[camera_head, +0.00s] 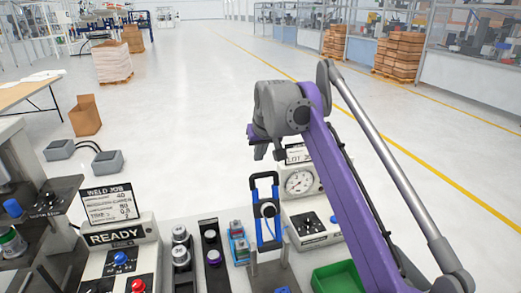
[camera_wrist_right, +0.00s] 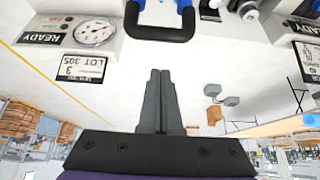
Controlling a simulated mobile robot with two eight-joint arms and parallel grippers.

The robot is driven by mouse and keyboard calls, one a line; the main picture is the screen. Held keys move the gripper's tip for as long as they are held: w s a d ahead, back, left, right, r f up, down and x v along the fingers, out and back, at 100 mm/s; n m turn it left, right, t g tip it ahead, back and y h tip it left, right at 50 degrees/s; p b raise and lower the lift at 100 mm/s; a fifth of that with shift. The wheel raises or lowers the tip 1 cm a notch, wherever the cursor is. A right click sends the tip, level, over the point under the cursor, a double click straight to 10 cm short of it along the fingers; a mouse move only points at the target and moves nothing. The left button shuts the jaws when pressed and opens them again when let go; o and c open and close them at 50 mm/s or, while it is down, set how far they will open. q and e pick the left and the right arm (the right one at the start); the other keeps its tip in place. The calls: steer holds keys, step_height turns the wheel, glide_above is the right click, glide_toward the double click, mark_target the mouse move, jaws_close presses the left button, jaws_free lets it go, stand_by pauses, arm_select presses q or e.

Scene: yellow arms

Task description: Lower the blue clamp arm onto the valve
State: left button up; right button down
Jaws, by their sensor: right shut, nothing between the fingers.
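The blue clamp arm (camera_head: 277,215) stands raised at the bench's back edge, with a black U-shaped handle (camera_head: 264,176) across its top. In the right wrist view, the handle (camera_wrist_right: 160,36) is just beyond my fingertips, with a gap between. My right gripper (camera_head: 261,151) is shut and empty, above and behind the handle in the head view; its fingers (camera_wrist_right: 160,75) are together in the wrist view. My left gripper is out of view.
A gauge box (camera_head: 300,182) stands right of the clamp, with a green bin (camera_head: 337,277) in front. Left are blue-topped parts (camera_head: 238,243), a black rail (camera_head: 211,245) with knobs, and a READY panel (camera_head: 118,235).

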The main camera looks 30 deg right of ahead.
steer(key=f, duration=0.1)
steer(key=s+f, duration=0.1)
steer(key=f, duration=0.1)
steer(key=shift+s+a+f, duration=0.15)
steer(key=shift+a, duration=0.05)
stand_by(0.4)
steer(key=shift+s, duration=0.1)
